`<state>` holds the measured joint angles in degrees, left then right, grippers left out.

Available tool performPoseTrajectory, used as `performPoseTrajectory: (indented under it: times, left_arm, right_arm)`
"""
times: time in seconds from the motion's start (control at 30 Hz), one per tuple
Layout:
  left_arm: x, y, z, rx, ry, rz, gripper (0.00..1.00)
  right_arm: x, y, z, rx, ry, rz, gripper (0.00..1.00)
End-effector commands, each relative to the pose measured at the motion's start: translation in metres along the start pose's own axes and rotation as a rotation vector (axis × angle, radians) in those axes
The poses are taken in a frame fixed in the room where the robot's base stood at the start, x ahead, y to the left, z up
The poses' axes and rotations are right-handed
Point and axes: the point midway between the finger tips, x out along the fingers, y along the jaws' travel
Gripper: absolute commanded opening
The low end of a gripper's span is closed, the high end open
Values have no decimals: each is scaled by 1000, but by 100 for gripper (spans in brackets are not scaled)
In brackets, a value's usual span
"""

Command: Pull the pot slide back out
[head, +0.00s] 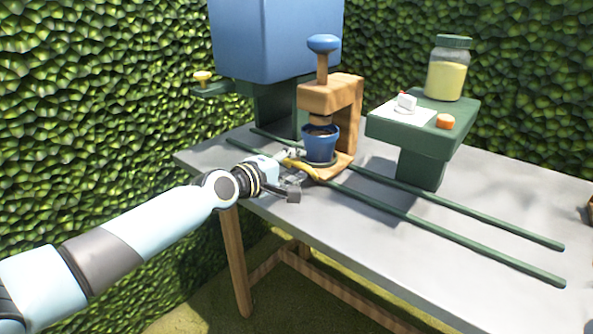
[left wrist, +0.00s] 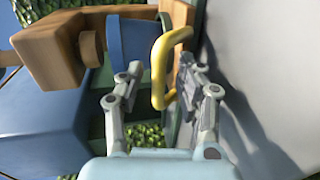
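The blue pot (head: 319,149) holds dark soil and stands upright on the pot slide (head: 337,172), under the wooden press (head: 350,98) with its blue knob. A curved yellow handle (head: 299,166) sticks out from the slide's near left side. My left gripper (head: 291,173) is at this handle, its fingers spread. In the left wrist view the yellow handle (left wrist: 158,66) lies between the two open fingertips (left wrist: 160,78), with a gap to the left finger; contact with the right finger cannot be told. The blue pot (left wrist: 128,45) is just beyond. My right gripper is in no view.
Two green rails (head: 455,237) run along the grey table (head: 245,178) toward the right. A blue hopper (head: 270,40) stands behind left.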

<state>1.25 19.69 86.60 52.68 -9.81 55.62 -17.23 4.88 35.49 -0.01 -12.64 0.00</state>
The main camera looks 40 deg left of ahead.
Motion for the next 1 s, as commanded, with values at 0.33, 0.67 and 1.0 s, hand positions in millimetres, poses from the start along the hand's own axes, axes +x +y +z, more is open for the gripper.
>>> performPoseTrajectory:
  times: [0.33, 0.67, 1.0]
  left_arm:
    - [7, 1, 0, 0, -1, 0, 36]
    - [7, 0, 0, 1, -1, 0, 0]
    - [7, 0, 0, 0, -1, -1, 0]
  right_arm:
    - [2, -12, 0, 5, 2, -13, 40]
    - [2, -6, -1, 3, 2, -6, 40]
    - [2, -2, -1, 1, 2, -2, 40]
